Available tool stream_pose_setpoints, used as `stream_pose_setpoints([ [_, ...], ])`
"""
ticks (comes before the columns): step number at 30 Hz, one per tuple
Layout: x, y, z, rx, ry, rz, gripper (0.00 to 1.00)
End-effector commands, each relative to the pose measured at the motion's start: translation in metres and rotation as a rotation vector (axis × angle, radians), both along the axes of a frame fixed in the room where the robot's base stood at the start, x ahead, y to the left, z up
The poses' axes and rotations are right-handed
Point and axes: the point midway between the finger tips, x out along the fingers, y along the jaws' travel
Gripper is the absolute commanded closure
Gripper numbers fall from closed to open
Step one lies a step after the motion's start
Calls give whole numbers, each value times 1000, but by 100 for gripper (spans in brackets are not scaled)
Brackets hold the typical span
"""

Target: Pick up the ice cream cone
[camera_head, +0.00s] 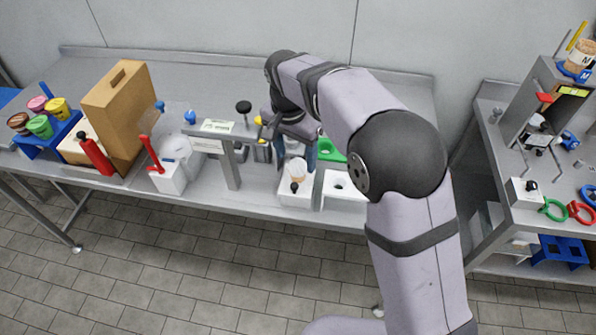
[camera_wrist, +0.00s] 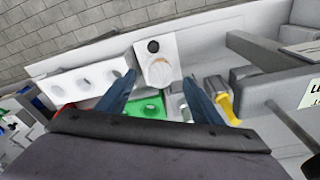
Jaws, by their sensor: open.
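The ice cream cone (camera_head: 298,175) is pale tan and stands in a white holder (camera_head: 297,196) near the table's front edge, beside a black knob. In the wrist view the cone (camera_wrist: 160,73) shows as a pale rounded shape in the white holder (camera_wrist: 172,44). My gripper (camera_head: 296,164) is open, with its blue fingers pointing down at the cone. In the wrist view my gripper (camera_wrist: 159,77) has one finger on each side of the cone, with gaps visible. The cone's lower part is hidden in the holder.
A white block with holes (camera_wrist: 88,82) and a green tray (camera_wrist: 146,107) lie close by. A yellow-handled tool (camera_wrist: 222,98) is on the other side. A grey stand with a label (camera_head: 218,126) stands left of my gripper in the head view.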

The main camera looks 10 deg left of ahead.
Motion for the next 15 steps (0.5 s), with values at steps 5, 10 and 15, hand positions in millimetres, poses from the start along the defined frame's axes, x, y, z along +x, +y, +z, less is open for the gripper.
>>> stream_pose_setpoints([
  [5,6,-3,-17,-3,5,-1,40],
  [10,10,-4,-38,-3,3,0,40],
  [15,11,-4,-46,-1,0,0,40],
])
